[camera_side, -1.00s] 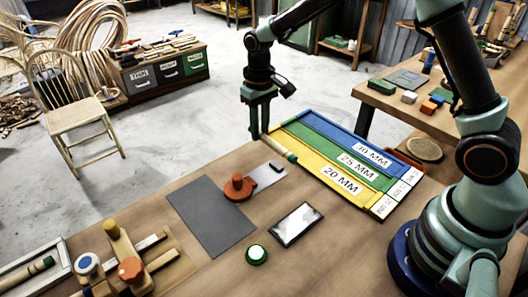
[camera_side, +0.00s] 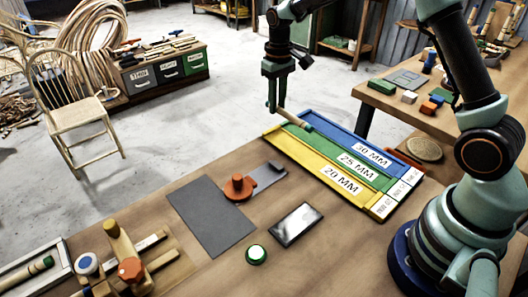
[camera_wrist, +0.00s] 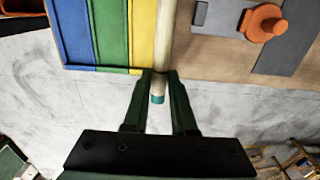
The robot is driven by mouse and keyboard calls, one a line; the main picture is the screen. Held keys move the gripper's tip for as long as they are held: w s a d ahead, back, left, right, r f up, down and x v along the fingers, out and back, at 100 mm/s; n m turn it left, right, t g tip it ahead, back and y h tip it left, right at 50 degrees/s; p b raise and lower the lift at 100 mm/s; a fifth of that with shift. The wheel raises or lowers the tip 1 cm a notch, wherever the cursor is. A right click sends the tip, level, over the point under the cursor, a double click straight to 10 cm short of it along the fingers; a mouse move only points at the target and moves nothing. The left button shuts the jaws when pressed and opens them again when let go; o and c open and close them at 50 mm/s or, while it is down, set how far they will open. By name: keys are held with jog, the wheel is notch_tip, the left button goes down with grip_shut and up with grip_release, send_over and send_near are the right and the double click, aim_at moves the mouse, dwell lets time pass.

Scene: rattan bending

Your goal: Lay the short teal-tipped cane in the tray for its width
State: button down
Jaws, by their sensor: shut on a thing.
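My gripper (camera_side: 272,109) is shut on a short pale cane (camera_side: 291,118), near one end of it. It holds the cane in the air by the far left end of the sorting tray (camera_side: 266,136). In the wrist view, the cane (camera_wrist: 164,35) runs between my fingers (camera_wrist: 160,76), with a teal tip (camera_wrist: 157,99) on the near end. Its far end leaves the top of that view; in the side view that end looks dark green-teal. The tray has yellow 20 MM, green 25 MM and blue 30 MM lanes. In the wrist view the cane overlaps the yellow lane's right edge (camera_wrist: 143,35).
A grey mat (camera_side: 211,215), an orange-knobbed gauge (camera_side: 238,187), a dark-screened device (camera_side: 297,224) and a green-ringed button (camera_side: 256,253) lie before the tray. A wooden jig (camera_side: 125,262) and a white-framed tray (camera_side: 63,262) with a green-tipped cane stand at lower left.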

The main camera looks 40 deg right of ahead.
jog(key=shift+w+d+f, duration=0.1)
jog(key=shift+d+f, duration=0.35)
jog(key=shift+f, duration=1.05)
jog(key=shift+w+d+f, duration=0.1)
jog(key=shift+d+f, duration=0.35)
jog(key=shift+f, duration=1.05)
jog(key=shift+d+f, duration=0.45)
jog(key=shift+f, duration=1.05)
jog(key=c, duration=0.6)
grip_release()
jog(key=shift+c, duration=0.2)
jog(key=shift+r, duration=0.1)
notch_tip(320, 180, up, 12)
